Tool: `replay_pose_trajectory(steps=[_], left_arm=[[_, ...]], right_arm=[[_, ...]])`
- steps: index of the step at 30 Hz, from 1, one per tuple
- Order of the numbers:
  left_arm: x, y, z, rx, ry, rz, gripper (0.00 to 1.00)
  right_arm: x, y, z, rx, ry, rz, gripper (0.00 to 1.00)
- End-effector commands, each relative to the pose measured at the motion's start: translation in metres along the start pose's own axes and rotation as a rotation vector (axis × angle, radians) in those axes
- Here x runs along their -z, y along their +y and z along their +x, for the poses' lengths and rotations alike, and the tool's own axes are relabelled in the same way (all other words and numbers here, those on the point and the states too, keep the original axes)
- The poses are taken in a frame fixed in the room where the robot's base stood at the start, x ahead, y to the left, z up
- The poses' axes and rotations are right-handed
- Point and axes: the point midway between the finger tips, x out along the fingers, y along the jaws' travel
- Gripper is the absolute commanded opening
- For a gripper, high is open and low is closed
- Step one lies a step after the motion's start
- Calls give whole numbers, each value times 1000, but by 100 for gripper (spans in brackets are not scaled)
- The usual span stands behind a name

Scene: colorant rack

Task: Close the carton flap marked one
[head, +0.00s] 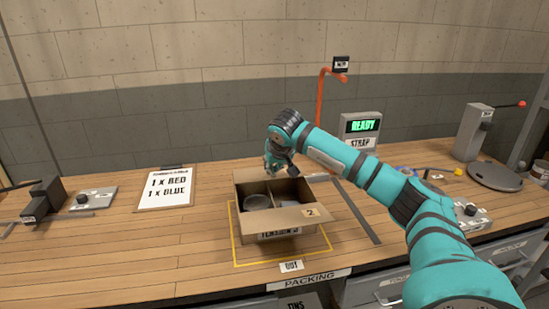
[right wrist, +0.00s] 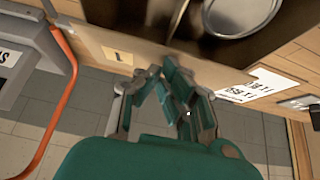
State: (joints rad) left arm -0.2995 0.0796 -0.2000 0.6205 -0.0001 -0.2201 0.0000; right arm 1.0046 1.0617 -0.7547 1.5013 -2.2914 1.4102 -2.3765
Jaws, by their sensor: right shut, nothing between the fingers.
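The open cardboard carton (head: 285,222) stands on the bench with a divider and round tins inside. The flap marked one (right wrist: 118,55) shows in the right wrist view as a tan strip along the carton's edge, standing open. In the head view it is mostly hidden at the far side behind my right gripper (head: 279,167). That gripper is shut and empty at the carton's far edge. In the right wrist view its fingers (right wrist: 168,68) are close to the flap; I cannot tell whether they touch. The flap marked two (head: 308,213) is folded outward at the front. My left gripper is out of view.
A tin (right wrist: 242,12) sits in the carton. A clipboard (head: 166,188) lies to the left. A box with a green READY display (head: 361,130) and an orange post (head: 321,100) stand behind, to the right.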

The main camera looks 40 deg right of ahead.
Motion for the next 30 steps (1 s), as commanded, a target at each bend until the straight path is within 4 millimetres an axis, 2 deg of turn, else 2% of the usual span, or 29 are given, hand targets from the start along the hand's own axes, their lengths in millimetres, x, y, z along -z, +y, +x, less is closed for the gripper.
replay_pose_trajectory(steps=[11,17,30], left_arm=[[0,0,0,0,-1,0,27],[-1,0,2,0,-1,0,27],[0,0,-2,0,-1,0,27]], right_arm=[[-3,0,2,-1,-1,-1,0],[-21,1,13,-2,-2,0,0],[-18,0,9,0,-1,0,0]])
